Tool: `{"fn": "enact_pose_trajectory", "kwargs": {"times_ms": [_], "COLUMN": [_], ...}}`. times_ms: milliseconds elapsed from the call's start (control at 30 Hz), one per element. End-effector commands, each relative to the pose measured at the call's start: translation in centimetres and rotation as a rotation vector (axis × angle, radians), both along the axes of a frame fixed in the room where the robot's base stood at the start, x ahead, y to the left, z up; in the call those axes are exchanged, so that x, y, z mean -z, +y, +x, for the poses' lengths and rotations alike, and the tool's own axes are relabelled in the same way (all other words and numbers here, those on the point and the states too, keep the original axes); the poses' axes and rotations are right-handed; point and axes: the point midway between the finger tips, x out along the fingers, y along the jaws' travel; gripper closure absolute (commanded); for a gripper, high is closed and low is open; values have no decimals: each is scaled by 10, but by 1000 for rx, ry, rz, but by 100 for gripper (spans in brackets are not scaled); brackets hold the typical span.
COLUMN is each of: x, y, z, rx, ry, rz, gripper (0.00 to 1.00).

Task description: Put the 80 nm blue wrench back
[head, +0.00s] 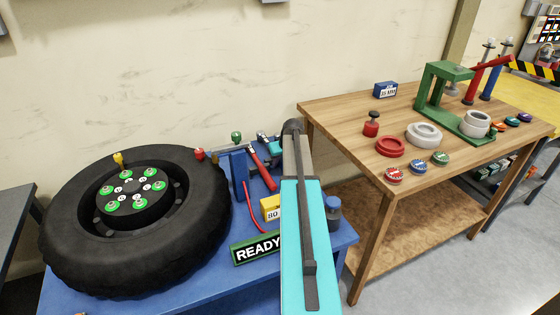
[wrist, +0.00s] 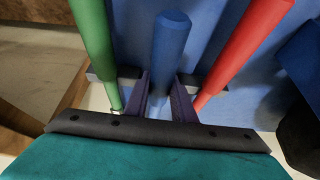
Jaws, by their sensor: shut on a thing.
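The blue wrench (wrist: 170,45) shows in the wrist view as a blue handle between the two dark purple fingers of my gripper (wrist: 164,100). My gripper is shut on it. A green handle (wrist: 92,38) is to its left and a red handle (wrist: 243,45) to its right, both apart from the blue one. The far end of the blue wrench is hidden by my gripper, so I cannot tell whether it rests in a holder. In the head view my turquoise arm hides the gripper and the blue wrench. A yellow "80" block (head: 271,207) stands left of the arm.
A big tyre (head: 75,235) with green-capped nuts lies on the blue bench (head: 185,290). A READY sign (head: 257,248) and a red-handled tool (head: 262,166) are close to my arm. A wooden table (head: 345,125) with a green press (head: 437,90) stands at right.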

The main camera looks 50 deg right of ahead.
Motion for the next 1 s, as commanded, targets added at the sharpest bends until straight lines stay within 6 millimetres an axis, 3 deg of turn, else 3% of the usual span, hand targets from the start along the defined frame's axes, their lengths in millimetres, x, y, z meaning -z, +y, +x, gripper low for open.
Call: {"fn": "enact_pose_trajectory", "kwargs": {"times_ms": [567,600,700,1000], "x": [8,8,9,10], "y": [0,0,0,0], "z": [1,1,0,-1], "rx": [0,0,0,0], "ry": [-2,-2,-2,3], "rz": [-2,-2,-2,1], "gripper": [100,76,59,55]}}
